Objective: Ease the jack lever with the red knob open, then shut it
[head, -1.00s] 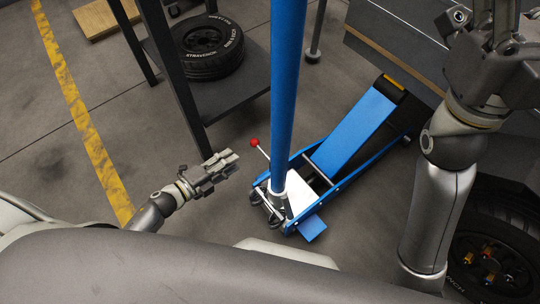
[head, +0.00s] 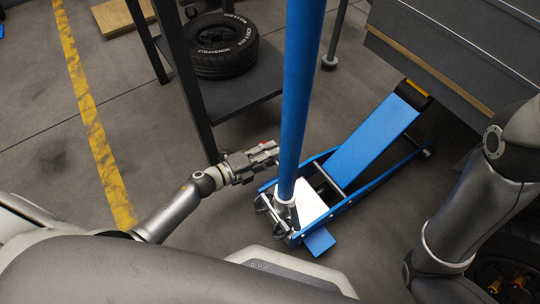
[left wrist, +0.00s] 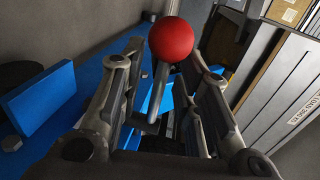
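The blue floor jack (head: 368,141) stands on the floor, with its long blue handle (head: 300,95) rising past the top edge. The red knob (left wrist: 171,40) tops a thin metal lever (left wrist: 158,92), which shows between the two fingers of my left gripper (left wrist: 166,62) in the left wrist view. The fingers are apart, with gaps beside the lever. In the head view my left gripper (head: 266,152) is just left of the jack handle; it hides the lever and most of the knob. My right gripper is out of view; only its arm shows at the right.
A dark metal rack (head: 243,101) holding a tyre (head: 216,47) stands close behind my left gripper. A grey cabinet (head: 450,45) is at the upper right. A wheel (head: 505,280) is at the lower right. Open floor lies left, beside a yellow line (head: 88,115).

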